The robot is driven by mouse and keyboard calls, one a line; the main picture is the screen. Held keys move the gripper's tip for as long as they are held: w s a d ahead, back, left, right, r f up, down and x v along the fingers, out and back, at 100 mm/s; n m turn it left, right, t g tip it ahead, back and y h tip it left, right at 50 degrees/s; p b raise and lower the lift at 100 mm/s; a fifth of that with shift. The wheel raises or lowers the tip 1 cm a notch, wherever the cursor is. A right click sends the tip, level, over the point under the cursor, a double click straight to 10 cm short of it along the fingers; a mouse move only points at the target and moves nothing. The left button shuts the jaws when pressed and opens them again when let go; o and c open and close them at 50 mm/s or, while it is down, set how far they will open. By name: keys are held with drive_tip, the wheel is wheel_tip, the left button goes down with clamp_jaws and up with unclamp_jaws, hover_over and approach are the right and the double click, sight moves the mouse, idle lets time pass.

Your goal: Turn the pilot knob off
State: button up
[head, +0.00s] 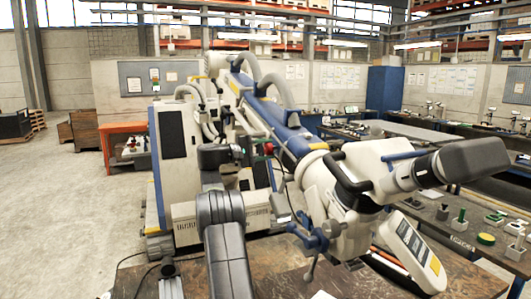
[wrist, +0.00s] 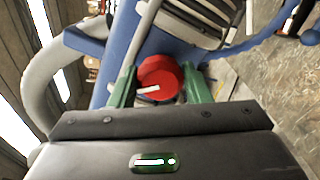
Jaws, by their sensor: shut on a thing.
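The pilot knob (wrist: 160,74) is a red round knob with a white pointer mark, seen in the middle of the wrist view. The mark points left and slightly down in that picture. My gripper (wrist: 161,82) has its two green fingers on either side of the knob and is shut on it. In the head view the knob (head: 268,148) shows as a small red spot on the side of the white and blue microscope arm (head: 284,135). My gripper (head: 252,150) reaches it from the left there; its fingers are small and partly hidden.
The microscope head (head: 358,180) with its eyepiece hangs at the right, over a brown table (head: 275,272). A blue and white arm housing stands close around the knob, with grey hoses above. Open concrete floor (head: 70,210) lies at the left.

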drive_tip(key=m+b, duration=0.1)
drive_tip(key=m, duration=0.4)
drive_tip(key=shift+f+b, duration=0.2)
drive_tip(key=shift+b, duration=0.1)
drive_tip(key=shift+m, duration=0.4)
drive_tip(key=o, duration=1)
drive_tip(key=shift+r, duration=0.1)
drive_tip(key=b+v, duration=0.2)
drive_tip(key=v, duration=1.2)
drive_tip(key=shift+w+d, duration=0.1)
drive_tip(key=shift+d, duration=0.05)
